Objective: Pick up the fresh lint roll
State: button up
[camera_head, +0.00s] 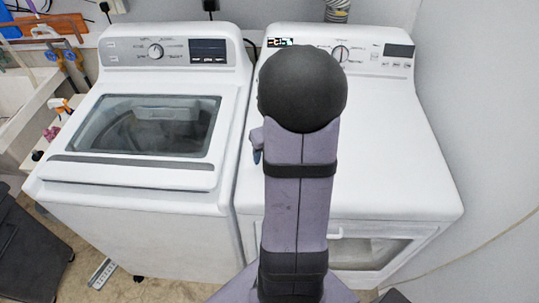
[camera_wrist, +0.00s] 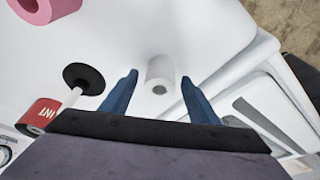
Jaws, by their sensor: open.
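A small white roll (camera_wrist: 160,73) with a dark hole in its end stands on a white surface in the wrist view; I take it for the fresh lint roll. My gripper (camera_wrist: 159,77) is open, with one blue finger to the left of the roll and one to the right. There are gaps between the roll and both fingers. I cannot tell the height of the fingertips relative to the roll. In the head view my arm covers this area, and the roll is hidden.
A pink roll (camera_wrist: 44,8) lies at the upper left. A black disc (camera_wrist: 83,77) with a white rod and a red item (camera_wrist: 40,114) lettered "INT" are left of my gripper. In the head view, a washer (camera_head: 150,185) stands left of the dryer (camera_head: 390,150).

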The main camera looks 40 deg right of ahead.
jog(key=shift+w+f, duration=0.2)
jog(key=shift+f, duration=0.35)
jog(key=c, duration=1.1)
